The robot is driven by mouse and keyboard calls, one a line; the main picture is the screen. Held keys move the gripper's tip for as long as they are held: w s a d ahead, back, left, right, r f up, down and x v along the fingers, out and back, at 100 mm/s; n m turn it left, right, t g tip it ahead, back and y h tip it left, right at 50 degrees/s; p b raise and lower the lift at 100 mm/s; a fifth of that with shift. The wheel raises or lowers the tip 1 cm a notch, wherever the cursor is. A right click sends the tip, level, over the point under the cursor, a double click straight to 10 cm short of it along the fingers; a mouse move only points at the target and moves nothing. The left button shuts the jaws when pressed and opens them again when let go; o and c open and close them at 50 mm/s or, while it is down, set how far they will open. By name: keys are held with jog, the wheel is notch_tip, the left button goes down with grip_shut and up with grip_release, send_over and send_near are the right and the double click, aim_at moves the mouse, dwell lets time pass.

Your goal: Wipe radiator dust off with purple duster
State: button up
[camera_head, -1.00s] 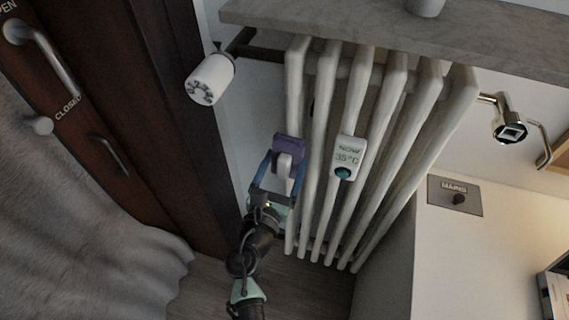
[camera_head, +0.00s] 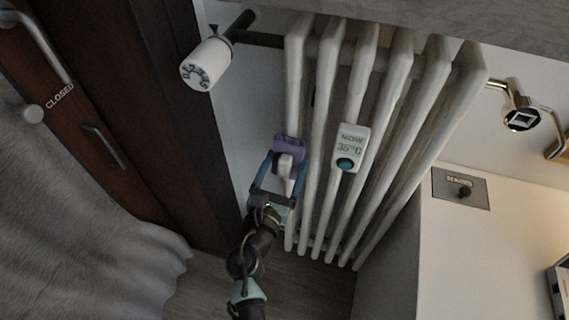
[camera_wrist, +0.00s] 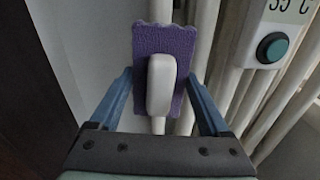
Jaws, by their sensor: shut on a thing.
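The purple duster (camera_head: 290,143) has a white handle and shows in the wrist view as a purple pad (camera_wrist: 180,42) with the white handle (camera_wrist: 161,85) facing me. My gripper (camera_head: 279,172) is shut on the duster; in the wrist view its blue fingers (camera_wrist: 160,88) stand either side of the handle. The pad lies in front of the leftmost column of the white radiator (camera_head: 322,125), seemingly against it. The pad hides the radiator surface behind it. I cannot make out separate dust patches on the radiator.
A 35°C display (camera_head: 349,147) with a green button hangs on the radiator, right of the duster. A white thermostat knob (camera_head: 206,64) is at upper left. A dark wooden door (camera_head: 120,110) stands left, a pale cabinet (camera_head: 460,245) right. A stone shelf (camera_head: 450,22) overhangs the top.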

aim_at(287, 148)
jog(key=shift+r+p, duration=6.7)
jog(key=shift+r, duration=0.8)
notch_tip(287, 148, down, 10)
jog(key=b, duration=0.9)
jog(key=shift+d, duration=0.1)
jog(key=shift+f+b, duration=1.7)
jog(key=shift+b, duration=0.1)
notch_tip(287, 148, down, 3)
jog(key=b, duration=0.3)
jog(key=shift+w, duration=0.1)
jog(key=shift+r, duration=0.1)
jog(key=shift+p+v, duration=0.75)
jog(key=shift+v, duration=2.3)
jog(key=shift+p+v, duration=0.3)
jog(key=shift+v, duration=1.2)
